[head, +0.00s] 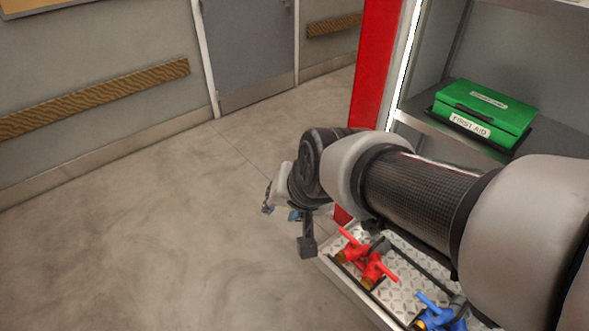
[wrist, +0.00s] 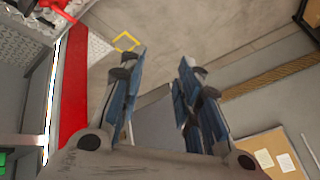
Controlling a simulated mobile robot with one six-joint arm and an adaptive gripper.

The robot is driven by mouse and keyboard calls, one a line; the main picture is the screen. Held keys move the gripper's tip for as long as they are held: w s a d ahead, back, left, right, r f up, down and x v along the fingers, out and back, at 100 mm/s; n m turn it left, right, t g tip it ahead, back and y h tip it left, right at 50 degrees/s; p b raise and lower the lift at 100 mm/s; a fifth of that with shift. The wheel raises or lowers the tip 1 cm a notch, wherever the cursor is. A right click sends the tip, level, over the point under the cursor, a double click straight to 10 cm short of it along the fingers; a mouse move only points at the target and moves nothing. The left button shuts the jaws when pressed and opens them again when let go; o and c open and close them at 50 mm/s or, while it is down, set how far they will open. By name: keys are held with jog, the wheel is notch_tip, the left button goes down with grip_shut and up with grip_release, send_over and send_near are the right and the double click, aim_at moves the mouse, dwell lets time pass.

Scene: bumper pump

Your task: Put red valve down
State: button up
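Two red valves, one nearer (head: 374,271) and one farther (head: 352,247), lie side by side on the metal tread-plate shelf (head: 412,262) in the head view. Part of a red valve (wrist: 62,5) also shows at the top left of the wrist view. My gripper (head: 288,226) is out over the floor, left of the shelf and apart from the valves. In the wrist view its blue-padded fingers (wrist: 161,62) stand apart with nothing between them. My arm crosses in front of the shelf and hides part of it.
Blue valves (head: 440,314) lie on the same shelf, nearer. A green first aid box (head: 485,108) sits on a shelf above. A red post (head: 375,70) stands at the shelf's far edge. Open floor (head: 130,220) extends left to the wall and grey door (head: 250,45).

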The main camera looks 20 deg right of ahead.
jog(key=s+d+n, duration=0.1)
jog(key=s+n, duration=0.1)
jog(key=s, duration=0.5)
jog(key=s+d+r+n+g+h, duration=0.1)
jog(key=s+d+n, duration=0.1)
jog(key=s, duration=0.4)
jog(key=shift+s+d+r+n+g, duration=0.2)
jog(key=shift+s+r+n+g, duration=0.15)
jog(key=shift+n, duration=0.25)
